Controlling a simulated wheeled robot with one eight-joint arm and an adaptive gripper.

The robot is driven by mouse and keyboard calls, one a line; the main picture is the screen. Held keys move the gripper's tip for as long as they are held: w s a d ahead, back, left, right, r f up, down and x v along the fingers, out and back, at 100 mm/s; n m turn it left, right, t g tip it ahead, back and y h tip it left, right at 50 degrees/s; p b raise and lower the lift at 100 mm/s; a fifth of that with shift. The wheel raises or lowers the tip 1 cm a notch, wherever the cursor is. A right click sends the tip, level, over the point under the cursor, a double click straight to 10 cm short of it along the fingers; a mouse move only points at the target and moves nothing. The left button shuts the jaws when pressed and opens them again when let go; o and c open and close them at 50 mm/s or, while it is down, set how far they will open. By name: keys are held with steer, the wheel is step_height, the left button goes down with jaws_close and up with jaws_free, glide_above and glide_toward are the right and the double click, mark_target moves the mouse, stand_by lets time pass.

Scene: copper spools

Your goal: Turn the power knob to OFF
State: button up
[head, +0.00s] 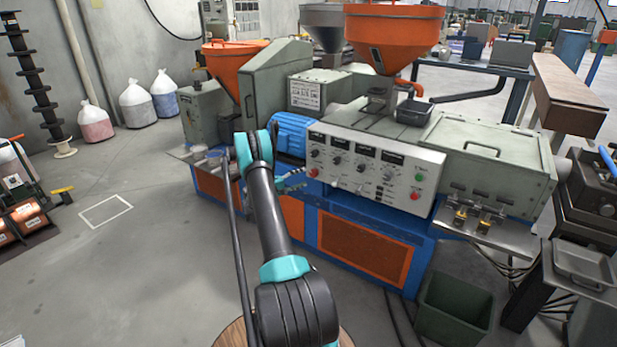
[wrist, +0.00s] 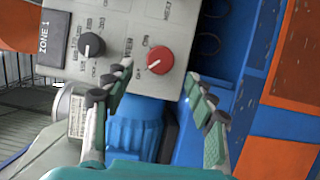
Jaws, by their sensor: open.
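The red power knob (wrist: 160,60) is on the grey control panel (wrist: 125,30) in the wrist view, with the word ON beside it. A white mark on the knob points down and left in that view. In the head view the red knob (head: 314,172) sits at the lower left of the panel (head: 400,165). My gripper (wrist: 156,76) is open and empty, its two fingertips on either side of the knob in the wrist view. The gap between fingertips and knob is hard to judge. In the head view my gripper (head: 298,178) is partly hidden by my arm.
A black knob (wrist: 91,45) and a ZONE 1 display (wrist: 50,37) sit left of the red knob. A blue motor (head: 290,135) stands left of the panel. An orange hopper (head: 395,30) rises above. A green bin (head: 453,308) is on the floor.

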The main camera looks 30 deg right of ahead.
steer(key=a, duration=0.6)
steer(key=shift+a, duration=0.2)
steer(key=s+a+r+t+y, duration=0.3)
steer(key=s+a+r+y, duration=0.6)
steer(key=s+a+r, duration=0.6)
steer(key=s+a+f+y, duration=0.1)
steer(key=s+a+y, duration=0.3)
steer(key=s+a, duration=0.7)
steer(key=s+a+f+t+y, duration=0.1)
steer(key=s+a+y, duration=0.4)
steer(key=s+a, duration=0.7)
steer(key=s+f, duration=0.1)
steer(key=s, duration=0.1)
steer(key=shift+s, duration=0.4)
